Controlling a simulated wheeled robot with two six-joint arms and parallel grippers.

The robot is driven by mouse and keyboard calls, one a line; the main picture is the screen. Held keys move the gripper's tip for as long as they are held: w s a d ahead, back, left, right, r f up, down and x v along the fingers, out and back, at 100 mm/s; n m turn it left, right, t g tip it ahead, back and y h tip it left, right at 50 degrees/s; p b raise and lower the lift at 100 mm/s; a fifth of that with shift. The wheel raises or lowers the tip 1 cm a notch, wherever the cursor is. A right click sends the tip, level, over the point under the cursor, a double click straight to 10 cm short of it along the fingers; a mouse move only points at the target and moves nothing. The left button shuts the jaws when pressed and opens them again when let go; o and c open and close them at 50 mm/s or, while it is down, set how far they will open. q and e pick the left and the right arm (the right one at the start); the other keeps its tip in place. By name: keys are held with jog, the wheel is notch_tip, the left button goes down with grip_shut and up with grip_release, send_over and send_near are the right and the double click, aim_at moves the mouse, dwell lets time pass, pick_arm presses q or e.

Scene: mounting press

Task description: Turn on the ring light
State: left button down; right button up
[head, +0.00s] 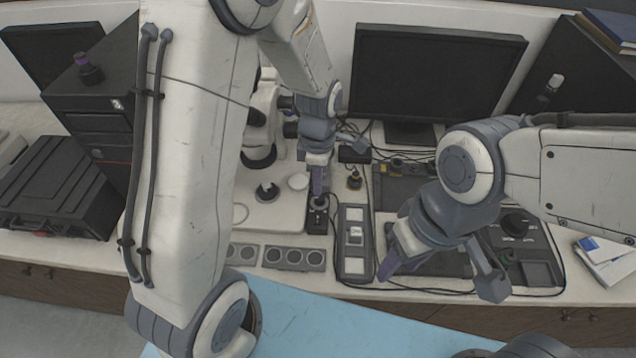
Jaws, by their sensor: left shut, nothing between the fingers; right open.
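A pale microscope (262,115) stands left of the monitor, and a dark ring (258,158) hangs under its head above the pale base. I take this as the ring light; no glow shows on it. A small black box (318,222) with a light round part on top stands at the right edge of the base. My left gripper (318,192) is shut and empty, pointing down with its fingertips at the top of this box. I cannot tell whether they touch it. My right gripper (437,277) is open and empty, above the dark pad near the bench's front.
A monitor (437,80) stands behind. A black case (62,188) is at left, a dark knobbed unit (520,245) at right. Cables cross the bench.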

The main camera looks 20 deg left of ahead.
pick_arm(q)
jog(key=s+d+r+m+b, duration=0.2)
jog(key=s+d+r+m, duration=0.2)
jog(key=s+m, duration=0.6)
jog(key=s+d+r+m+h+b, duration=0.1)
jog(key=s+d+r+m, duration=0.3)
jog(key=s+m, duration=0.5)
jog(key=m+b, duration=0.1)
jog(key=m, duration=0.7)
jog(key=shift+s+d+m, duration=0.25)
jog(key=shift+s+m, duration=0.05)
jog(key=shift+s, duration=0.1)
pick_arm(e)
notch_tip(320, 180, down, 4)
